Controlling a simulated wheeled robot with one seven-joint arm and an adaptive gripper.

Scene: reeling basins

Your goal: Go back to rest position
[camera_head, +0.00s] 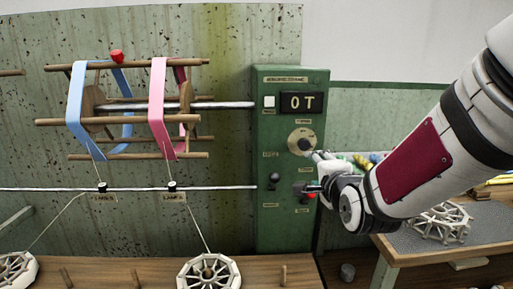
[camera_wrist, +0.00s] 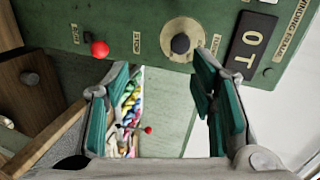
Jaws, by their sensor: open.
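My gripper (camera_wrist: 160,110) is open and empty, with its green-padded fingers spread in the wrist view. In the head view my gripper (camera_head: 314,172) is close in front of the green control panel (camera_head: 268,225), at its right side. The panel carries a round dial with a dark knob (camera_head: 303,144), a display reading "0T" (camera_head: 301,103) and dark knobs below. In the wrist view the dial knob (camera_wrist: 180,43) lies beyond the fingertips, apart from them. A red knob (camera_wrist: 100,49) is left of it. Whether any finger touches the panel is hidden in the head view.
A reel (camera_head: 97,108) with blue and pink bands stands left of the panel, with threads running down to wheels (camera_head: 209,273). A table (camera_head: 410,252) at right bears a white frame wheel (camera_head: 439,223). Colourful skeins (camera_wrist: 129,110) show between my fingers in the wrist view.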

